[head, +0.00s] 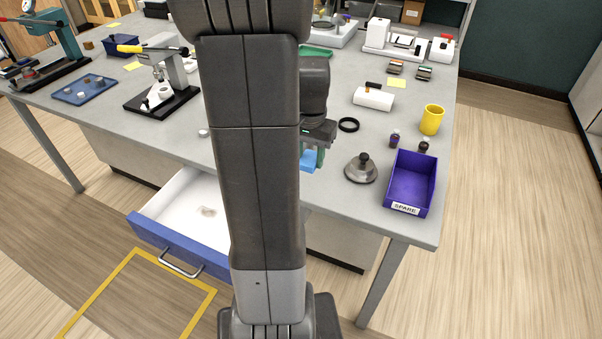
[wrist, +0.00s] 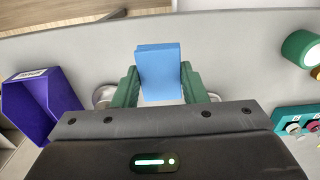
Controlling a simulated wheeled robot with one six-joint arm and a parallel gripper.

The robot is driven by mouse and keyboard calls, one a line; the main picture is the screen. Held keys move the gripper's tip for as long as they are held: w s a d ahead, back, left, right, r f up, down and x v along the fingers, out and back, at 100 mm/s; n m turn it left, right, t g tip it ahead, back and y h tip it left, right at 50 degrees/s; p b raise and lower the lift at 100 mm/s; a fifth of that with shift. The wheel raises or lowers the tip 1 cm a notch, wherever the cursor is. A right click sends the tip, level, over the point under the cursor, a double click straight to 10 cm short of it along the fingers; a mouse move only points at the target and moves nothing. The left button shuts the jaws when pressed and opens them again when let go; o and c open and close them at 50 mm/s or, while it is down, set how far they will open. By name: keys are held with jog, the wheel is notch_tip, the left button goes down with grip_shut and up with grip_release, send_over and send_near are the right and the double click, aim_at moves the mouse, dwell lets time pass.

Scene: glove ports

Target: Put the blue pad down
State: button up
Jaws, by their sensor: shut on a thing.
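The blue pad (wrist: 160,72) is a flat light-blue block between the two green fingers of my gripper (wrist: 161,88) in the wrist view. The fingers are shut on its sides. In the head view the pad (head: 309,161) shows at the end of my gripper (head: 316,150), over the front part of the grey bench (head: 334,192). My arm hides part of the bench there. I cannot tell whether the pad touches the bench top.
A purple SPARE bin (head: 409,183) and a grey domed weight (head: 361,169) stand right of my gripper. A black ring (head: 348,125) lies behind it. An open blue-fronted drawer (head: 181,248) juts out at the front left. Bare bench shows near the front edge.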

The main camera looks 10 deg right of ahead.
aim_at(309, 191)
notch_tip(309, 191, down, 9)
jog(key=shift+s+f, duration=0.1)
jog(key=shift+f, duration=0.05)
dwell(0.4)
jog(key=shift+f, duration=0.25)
jog(key=o, duration=0.9)
jog(key=shift+a, duration=0.1)
jog(key=shift+o, duration=0.2)
jog(key=shift+s, duration=0.1)
